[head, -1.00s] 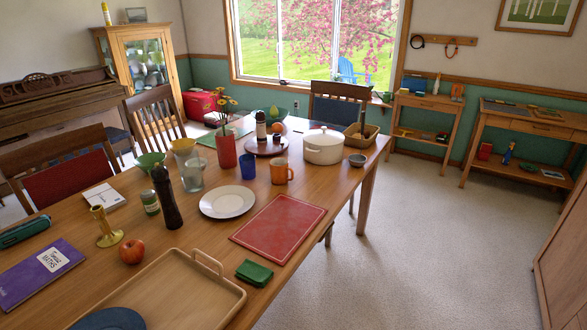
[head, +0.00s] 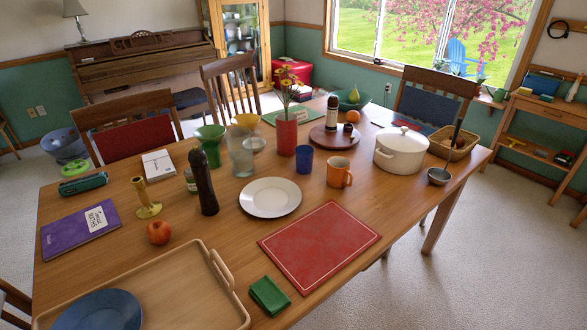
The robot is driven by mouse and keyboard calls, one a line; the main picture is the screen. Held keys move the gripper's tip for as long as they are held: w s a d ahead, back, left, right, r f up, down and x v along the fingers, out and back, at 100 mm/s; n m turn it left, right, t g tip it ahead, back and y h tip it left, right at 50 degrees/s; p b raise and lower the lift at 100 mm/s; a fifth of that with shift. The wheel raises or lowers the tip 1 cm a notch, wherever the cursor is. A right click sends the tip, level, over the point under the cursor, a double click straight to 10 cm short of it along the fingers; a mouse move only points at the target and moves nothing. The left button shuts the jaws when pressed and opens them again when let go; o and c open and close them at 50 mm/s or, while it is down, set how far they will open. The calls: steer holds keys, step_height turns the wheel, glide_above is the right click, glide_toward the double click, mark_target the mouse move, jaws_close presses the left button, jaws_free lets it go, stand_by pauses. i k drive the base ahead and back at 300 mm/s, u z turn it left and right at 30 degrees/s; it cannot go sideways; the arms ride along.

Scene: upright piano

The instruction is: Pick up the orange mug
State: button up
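The orange mug (head: 339,173) stands upright on the wooden dining table, its handle toward the right. A blue cup (head: 305,160) stands close on its left, and a white lidded pot (head: 401,151) stands to its right. The white plate (head: 270,197) lies to its left and nearer, and the red placemat (head: 319,246) lies in front of it. The mug is in plain view with nothing hiding it. My gripper is not in view.
The table (head: 223,254) also holds a dark pepper mill (head: 204,183), a red vase (head: 287,135) with flowers, an apple (head: 158,232) and a wooden tray (head: 237,311). Chairs stand along the far side. Carpet (head: 500,250) to the right is open floor.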

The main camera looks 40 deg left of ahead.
mark_target(341, 175)
steer(key=u, duration=0.55)
steer(key=i, duration=0.9)
steer(key=u, duration=0.45)
